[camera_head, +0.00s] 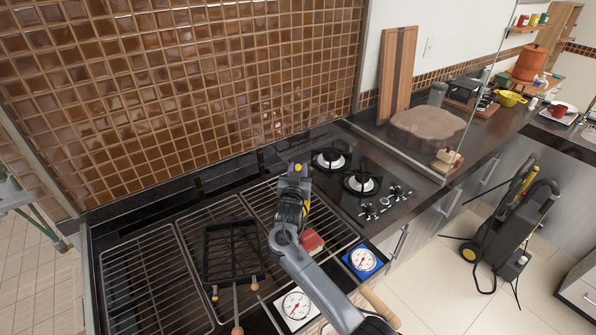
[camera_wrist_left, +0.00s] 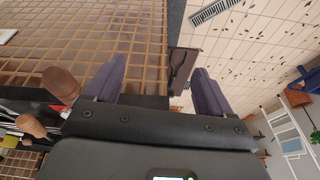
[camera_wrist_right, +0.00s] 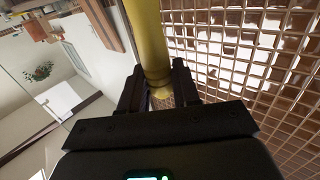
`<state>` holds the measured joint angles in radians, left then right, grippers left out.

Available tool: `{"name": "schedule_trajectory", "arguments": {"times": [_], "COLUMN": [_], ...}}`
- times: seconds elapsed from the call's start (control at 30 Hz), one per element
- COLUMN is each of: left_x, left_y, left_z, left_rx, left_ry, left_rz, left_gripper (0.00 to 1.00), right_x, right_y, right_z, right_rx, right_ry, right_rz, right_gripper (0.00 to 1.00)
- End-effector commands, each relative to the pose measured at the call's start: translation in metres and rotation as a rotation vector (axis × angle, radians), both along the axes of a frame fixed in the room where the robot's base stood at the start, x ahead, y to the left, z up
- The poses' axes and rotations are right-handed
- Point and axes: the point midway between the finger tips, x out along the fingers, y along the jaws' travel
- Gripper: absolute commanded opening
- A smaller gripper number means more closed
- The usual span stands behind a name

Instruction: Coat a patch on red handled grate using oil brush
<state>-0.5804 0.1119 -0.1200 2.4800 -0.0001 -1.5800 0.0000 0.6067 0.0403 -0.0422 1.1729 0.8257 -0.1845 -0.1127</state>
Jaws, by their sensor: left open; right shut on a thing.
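My right gripper (camera_head: 294,178) is raised over the back of the right-hand grill grate. It is shut on a yellow rod-like thing (camera_wrist_right: 149,35), which fills the gap between its fingers in the right wrist view. No bristles show, so I cannot tell for certain that it is the oil brush. A red block-like part (camera_head: 312,242) lies at the right grate (camera_head: 262,205), partly hidden by my right arm; I cannot tell whether it is the grate's handle. My left gripper (camera_wrist_left: 157,90) is open and empty in its wrist view and out of the head view.
A black grill basket (camera_head: 206,258) with wooden-ended handles lies on the middle of the grill. Two dials, one white (camera_head: 296,306) and one blue (camera_head: 364,258), sit at the front. A two-burner hob (camera_head: 385,190) is to the right. The tiled wall (camera_head: 190,90) bounds the back.

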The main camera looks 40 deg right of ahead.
Motion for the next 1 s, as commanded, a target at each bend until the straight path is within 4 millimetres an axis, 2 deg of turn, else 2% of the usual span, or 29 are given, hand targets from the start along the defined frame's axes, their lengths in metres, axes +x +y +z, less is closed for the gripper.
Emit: {"name": "schedule_trajectory", "arguments": {"times": [1.0], "left_x": [-0.0002], "left_y": [0.0029], "left_z": [-0.006], "left_rx": [0.012], "left_ry": [0.0], "left_rz": [-0.008], "left_gripper": [0.83], "right_x": [0.0001], "right_y": [0.0001], "right_z": [-0.0094], "right_rx": [0.0], "right_ry": [0.0], "right_rz": [0.0], "right_gripper": [0.01]}}
